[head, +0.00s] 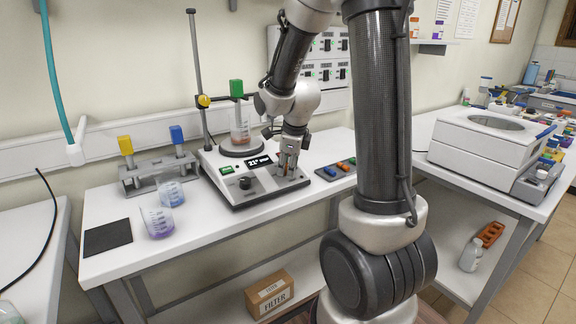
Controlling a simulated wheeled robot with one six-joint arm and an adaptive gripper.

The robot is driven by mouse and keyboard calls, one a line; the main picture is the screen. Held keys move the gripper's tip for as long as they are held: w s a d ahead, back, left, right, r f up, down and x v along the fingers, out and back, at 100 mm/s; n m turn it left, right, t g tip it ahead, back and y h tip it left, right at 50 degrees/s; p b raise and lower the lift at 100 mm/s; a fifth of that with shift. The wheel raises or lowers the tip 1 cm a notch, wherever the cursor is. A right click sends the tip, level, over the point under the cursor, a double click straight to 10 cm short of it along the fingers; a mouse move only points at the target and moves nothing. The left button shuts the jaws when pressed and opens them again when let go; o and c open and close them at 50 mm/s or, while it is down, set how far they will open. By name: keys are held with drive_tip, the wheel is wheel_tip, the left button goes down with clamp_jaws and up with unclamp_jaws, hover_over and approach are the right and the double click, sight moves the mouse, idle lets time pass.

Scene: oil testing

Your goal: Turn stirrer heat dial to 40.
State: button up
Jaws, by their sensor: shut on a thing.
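The stirrer (236,187) stands on the white bench, with a lit display (259,162) on its sloped front. A flask with a green stopper (240,128) stands on its round plate. A black dial (245,183) shows on the left of the front panel, with a green button (226,170) above it. My gripper (289,169) points down at the right side of the panel, with its fingers closed around the spot where a right-hand dial would be. The fingers hide most of what they hold. The display digits are too small to read surely.
Two beakers (158,222) and a grey rack (158,173) with yellow and blue handled items stand left. A black mat (108,237) lies at the front left. A dark tray with small coloured pieces (336,169) lies just right of the stirrer. A support rod (198,80) rises behind.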

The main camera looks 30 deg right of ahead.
drive_tip(key=m, duration=0.6)
drive_tip(key=shift+m+g, duration=0.3)
drive_tip(key=shift+m, duration=0.1)
idle(0.4)
drive_tip(key=o, duration=1)
drive_tip(key=shift+o, duration=0.2)
drive_tip(key=shift+r, duration=0.15)
drive_tip(key=v, duration=1.1)
drive_tip(key=shift+r, duration=0.4)
